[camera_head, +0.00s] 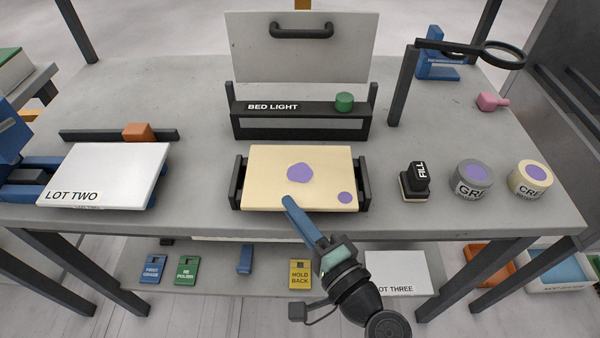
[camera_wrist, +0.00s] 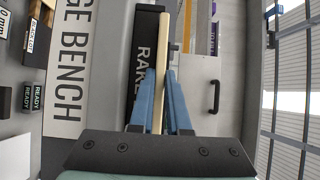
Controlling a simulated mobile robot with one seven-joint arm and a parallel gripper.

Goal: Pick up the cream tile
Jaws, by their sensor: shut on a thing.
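The cream tile (camera_head: 265,178) lies face up between two black side brackets in the head view, with two purple patches on its face. My gripper (camera_head: 288,201) reaches it from the front, one blue finger over the front edge. In the wrist view the tile (camera_wrist: 161,62) shows edge-on as a thin cream strip between the two blue fingers of my gripper (camera_wrist: 161,95), which are shut on it. The finger under the tile is hidden in the head view. I cannot tell whether the tile is clear of its support.
A black rack marked BED LIGHT (camera_head: 300,122) with a green knob (camera_head: 344,102) stands behind the tile. A white LOT TWO slab (camera_head: 105,172) is at left. A black FILL block (camera_head: 415,180), grey tin (camera_head: 470,188) and cream tin (camera_head: 530,183) stand right.

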